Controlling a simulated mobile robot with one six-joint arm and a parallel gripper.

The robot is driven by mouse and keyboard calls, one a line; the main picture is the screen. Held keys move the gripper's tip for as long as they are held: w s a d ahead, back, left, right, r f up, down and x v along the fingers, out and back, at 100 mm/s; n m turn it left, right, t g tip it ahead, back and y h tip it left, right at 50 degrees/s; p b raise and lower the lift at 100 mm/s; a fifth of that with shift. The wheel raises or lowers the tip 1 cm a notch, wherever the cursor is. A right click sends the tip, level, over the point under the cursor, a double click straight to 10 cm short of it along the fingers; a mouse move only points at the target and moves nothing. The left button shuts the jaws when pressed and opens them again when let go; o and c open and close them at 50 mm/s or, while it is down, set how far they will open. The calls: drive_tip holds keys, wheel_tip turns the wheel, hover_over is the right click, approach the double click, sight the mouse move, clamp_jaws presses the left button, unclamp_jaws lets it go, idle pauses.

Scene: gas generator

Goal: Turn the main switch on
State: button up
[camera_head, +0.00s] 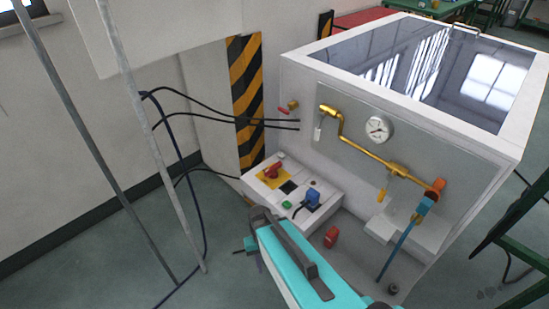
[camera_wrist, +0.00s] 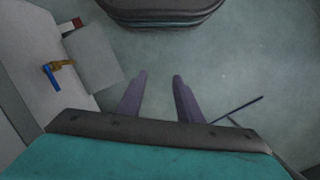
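The red switch knob (camera_head: 272,171) sits on a yellow plate on the sloped top of the light grey control box (camera_head: 325,207), low at the front left of the machine. I take it to be the main switch. My teal and dark grey arm reaches up from the bottom, its end in front of the box. My gripper (camera_wrist: 158,88) shows in the wrist view with two purple fingers apart and nothing between them, over the floor. In the head view the fingers are mostly hidden. The gripper is apart from the knob, which the wrist view does not show.
A green button (camera_head: 287,205) and a blue plug (camera_head: 313,196) share the box. Yellow piping (camera_head: 365,155), a pressure gauge (camera_head: 379,128) and a blue-handled hose fitting (camera_head: 424,206) are on the white machine. A metal pole (camera_head: 155,140) and black cables stand left. Grey floor lies between.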

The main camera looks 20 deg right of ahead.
drive_tip(key=w+d+r+m+t+p, duration=0.1)
drive_tip(key=w+r+p, duration=0.2)
drive_tip(key=w+r, duration=0.55)
drive_tip(key=w+d+r+m+t+p, duration=0.15)
drive_tip(key=w+r+p, duration=0.35)
drive_tip(key=r, duration=0.7)
wheel_tip(320, 180, up, 17)
drive_tip(key=m, duration=0.9)
hover_over(273, 166)
drive_tip(key=shift+w+d+f+b, duration=0.1)
drive_tip(key=shift+b, duration=0.35)
drive_tip(key=shift+f, duration=0.15)
drive_tip(key=shift+f+p, duration=2)
drive_tip(key=shift+f, duration=4.8)
